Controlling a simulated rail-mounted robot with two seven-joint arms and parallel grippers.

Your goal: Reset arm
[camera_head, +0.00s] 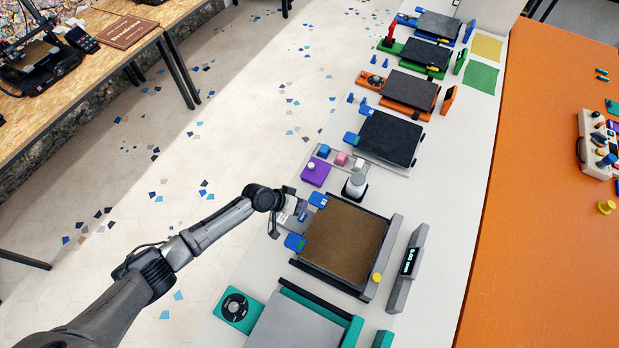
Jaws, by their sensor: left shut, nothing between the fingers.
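My left arm reaches in from the lower left. Its gripper (291,213) is shut and empty. It is over the left side of the grey-framed printer with a brown bed (345,240), close to the blue clips on that bed's edge. From this angle I cannot tell whether the fingers touch anything. My right gripper is not in view.
A purple block (315,172) and a white and grey knob-like object (355,185) stand just beyond. A display bar (408,266) is right of the bed. A teal printer (300,325) is nearer. Dark-bed printers (390,137) line the white table. Speckled floor is clear left.

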